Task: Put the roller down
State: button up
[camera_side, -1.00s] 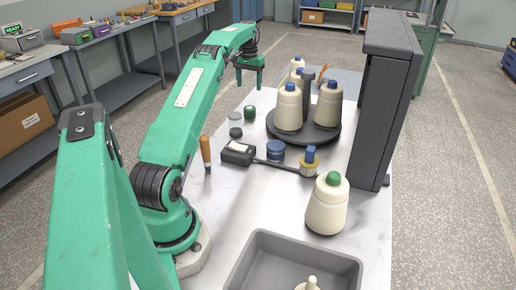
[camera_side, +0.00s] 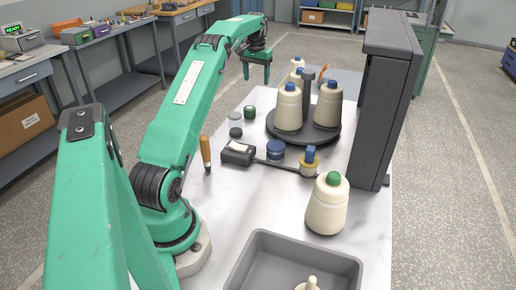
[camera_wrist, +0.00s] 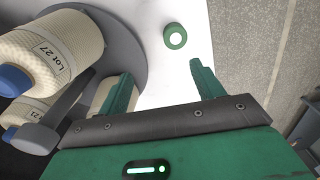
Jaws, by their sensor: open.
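My gripper (camera_side: 256,77) is open and empty, raised above the far left part of the white table. Its two spread green fingers show in the wrist view (camera_wrist: 162,80), with nothing held between them. A short green cylinder (camera_side: 249,112) with a pale round centre stands on the table; it also shows in the wrist view (camera_wrist: 175,36), beyond the fingers and apart from them. I cannot tell for sure whether this is the roller. No roller is in my gripper.
A dark round turntable (camera_side: 272,133) bears several cream cones with blue tops. A dark grey upright panel (camera_side: 378,120) stands at the right. A cream cone with a green top (camera_side: 327,205) stands near a grey tray (camera_side: 250,262). Small tools and jars lie mid-table.

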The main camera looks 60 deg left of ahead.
jog(key=d+r+m+t, duration=0.1)
jog(key=d+r, duration=0.4)
jog(key=d, duration=0.4)
jog(key=d+r+m+t+y, duration=0.1)
jog(key=d+r, duration=0.4)
jog(key=d, duration=0.5)
jog(key=d+r+m+t, duration=0.1)
jog(key=d+r+m, duration=0.1)
jog(key=d+r, duration=0.55)
jog(key=s+d+f+m, duration=0.1)
jog(key=s+d+f, duration=0.2)
jog(key=s+d, duration=0.4)
jog(key=s+d+f+m+t, duration=0.1)
jog(key=s+d+f, duration=0.1)
jog(key=s+d, duration=0.4)
jog(key=s+d+f+m+t+h, duration=0.1)
jog(key=s+d+f, duration=0.2)
jog(key=s+d, duration=0.4)
jog(key=shift+s+d+f, duration=0.3)
jog(key=shift+s+d, duration=0.05)
jog(key=shift+d, duration=0.2)
